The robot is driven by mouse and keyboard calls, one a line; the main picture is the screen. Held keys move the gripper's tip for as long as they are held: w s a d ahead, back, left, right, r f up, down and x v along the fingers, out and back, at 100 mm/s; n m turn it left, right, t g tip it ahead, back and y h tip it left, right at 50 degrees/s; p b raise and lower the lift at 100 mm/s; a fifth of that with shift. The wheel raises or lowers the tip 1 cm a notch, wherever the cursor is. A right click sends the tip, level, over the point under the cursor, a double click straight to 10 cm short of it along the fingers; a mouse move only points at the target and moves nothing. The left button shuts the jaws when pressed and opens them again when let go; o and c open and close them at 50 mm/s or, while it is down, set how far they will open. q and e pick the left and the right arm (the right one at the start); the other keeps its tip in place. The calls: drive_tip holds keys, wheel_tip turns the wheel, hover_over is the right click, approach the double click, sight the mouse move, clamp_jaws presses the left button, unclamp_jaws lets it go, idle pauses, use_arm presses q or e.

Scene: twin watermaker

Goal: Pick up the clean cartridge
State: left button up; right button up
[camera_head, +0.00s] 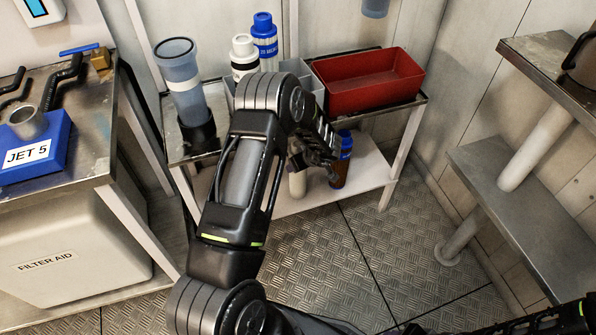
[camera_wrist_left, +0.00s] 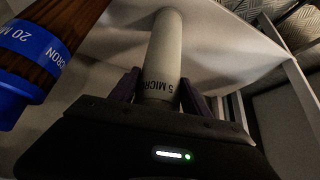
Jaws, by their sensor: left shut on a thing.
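A clean, pale cartridge marked "5 MICRON" (camera_wrist_left: 163,55) stands between the two fingers of my left gripper (camera_wrist_left: 158,88) in the left wrist view. The gripper is shut on it near its marked end. In the head view the lower part of the pale cartridge (camera_head: 297,184) shows below my left gripper (camera_head: 312,155), over the rack's lower shelf; my arm hides the rest. A brown cartridge with a blue "20 MICRON" band (camera_head: 342,162) stands close beside it on the right; in the left wrist view the brown cartridge (camera_wrist_left: 60,35) is at upper left.
The rack's white lower shelf (camera_head: 370,168) lies around the cartridges. Above are a red bin (camera_head: 368,80), a grey divided tray (camera_head: 300,68), white-capped (camera_head: 244,56) and blue-capped (camera_head: 265,40) bottles, and a clear housing (camera_head: 182,80). A metal step (camera_head: 525,200) stands right.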

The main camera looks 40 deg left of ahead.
use_arm(q)
clamp_jaws()
drive_tip(key=shift+r, duration=0.15)
drive_tip(key=s+d+r+p, duration=0.1)
drive_tip(key=s+d, duration=0.2)
drive_tip(key=d, duration=0.5)
drive_tip(key=s+d+r+p, duration=0.2)
drive_tip(key=s+d, duration=0.2)
drive_tip(key=d, duration=0.4)
drive_tip(key=shift+d, duration=0.3)
drive_tip(key=shift+r, duration=0.15)
